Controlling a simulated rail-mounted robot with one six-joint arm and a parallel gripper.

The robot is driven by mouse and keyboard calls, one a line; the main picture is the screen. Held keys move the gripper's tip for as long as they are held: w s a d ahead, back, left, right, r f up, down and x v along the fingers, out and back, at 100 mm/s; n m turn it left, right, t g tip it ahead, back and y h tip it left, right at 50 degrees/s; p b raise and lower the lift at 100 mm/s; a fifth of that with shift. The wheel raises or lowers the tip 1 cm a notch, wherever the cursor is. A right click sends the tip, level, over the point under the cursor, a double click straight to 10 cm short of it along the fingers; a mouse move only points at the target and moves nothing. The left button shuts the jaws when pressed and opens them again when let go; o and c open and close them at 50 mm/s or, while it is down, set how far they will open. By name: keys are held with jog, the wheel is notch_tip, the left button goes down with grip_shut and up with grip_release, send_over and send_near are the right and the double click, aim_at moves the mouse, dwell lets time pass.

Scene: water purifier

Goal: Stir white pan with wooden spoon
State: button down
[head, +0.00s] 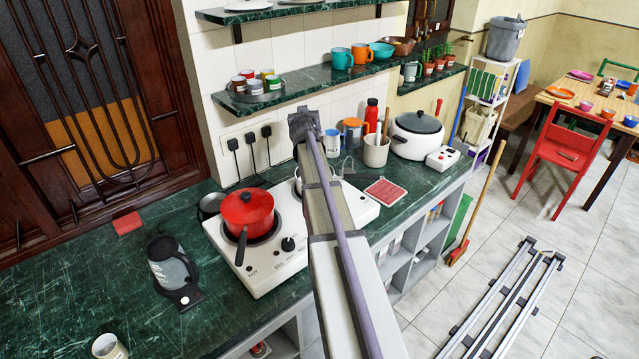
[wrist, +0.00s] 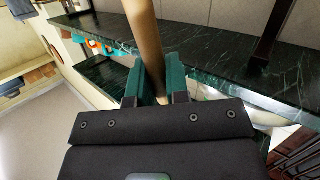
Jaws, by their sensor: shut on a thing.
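My gripper (wrist: 154,82) shows in the wrist view with its green fingers closed on a wooden handle, the wooden spoon (wrist: 146,38). The handle runs up out of the top of that view, and the spoon's far end is out of sight. In the head view my arm stretches over the counter and stove, and the jaws and spoon cannot be made out. A white pan (head: 299,179) seems to sit on the stove's right burner, mostly hidden behind my arm. I cannot tell whether the spoon touches it.
A red pot (head: 247,212) stands on the left burner of the white stove (head: 262,271). A utensil crock (head: 376,153) and white cooker (head: 417,145) stand to the right. Shelves (head: 306,88) hang above. A kettle (head: 170,262) is at left.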

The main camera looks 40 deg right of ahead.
jog(key=r+p, duration=0.2)
jog(key=r, duration=0.1)
jog(key=w+r+p, duration=0.1)
jog(key=r+p, duration=0.2)
jog(key=shift+w+r, duration=0.1)
notch_tip(320, 180, up, 5)
jog(key=p, duration=0.5)
